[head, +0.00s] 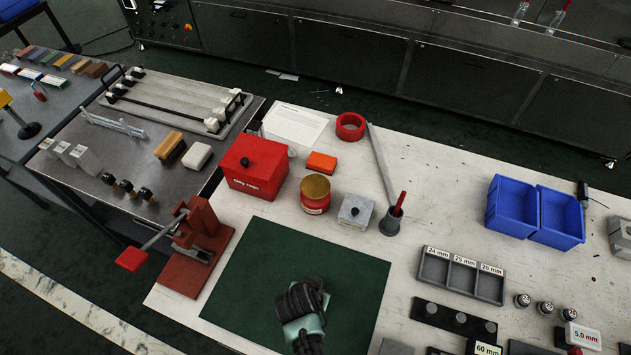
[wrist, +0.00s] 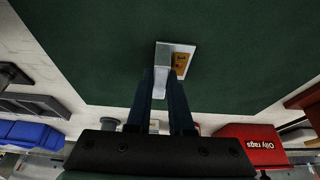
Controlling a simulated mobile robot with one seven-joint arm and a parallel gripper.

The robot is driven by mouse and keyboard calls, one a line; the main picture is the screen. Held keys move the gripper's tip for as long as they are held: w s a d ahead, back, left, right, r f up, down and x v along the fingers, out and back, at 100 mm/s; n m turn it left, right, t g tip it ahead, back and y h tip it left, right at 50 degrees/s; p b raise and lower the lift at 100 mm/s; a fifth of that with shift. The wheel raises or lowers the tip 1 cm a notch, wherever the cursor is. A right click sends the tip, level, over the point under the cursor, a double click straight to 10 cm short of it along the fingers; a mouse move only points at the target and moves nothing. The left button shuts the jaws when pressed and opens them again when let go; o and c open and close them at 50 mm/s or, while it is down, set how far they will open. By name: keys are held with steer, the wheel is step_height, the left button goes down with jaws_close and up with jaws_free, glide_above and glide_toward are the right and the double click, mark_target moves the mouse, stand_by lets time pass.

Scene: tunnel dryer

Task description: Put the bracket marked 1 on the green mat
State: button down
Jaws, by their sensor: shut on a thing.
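My gripper (head: 302,310) is over the front part of the green mat (head: 260,255) in the head view. In the wrist view, my gripper (wrist: 166,80) is shut on a small light-grey metal bracket (wrist: 164,50). The bracket has an orange label with a dark mark too small to read. It shows against the green mat (wrist: 90,50); whether it touches the mat or hangs just above it I cannot tell. In the head view the bracket is hidden behind my gripper.
Behind the mat are a red rag box (head: 252,170), a red jar (head: 315,200) and a grey block (head: 355,211). A grey compartment tray (head: 460,275) lies to the right. The rest of the mat is bare.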

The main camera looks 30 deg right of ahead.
steer(key=c, duration=0.8)
jaws_free()
steer(key=shift+f, duration=0.1)
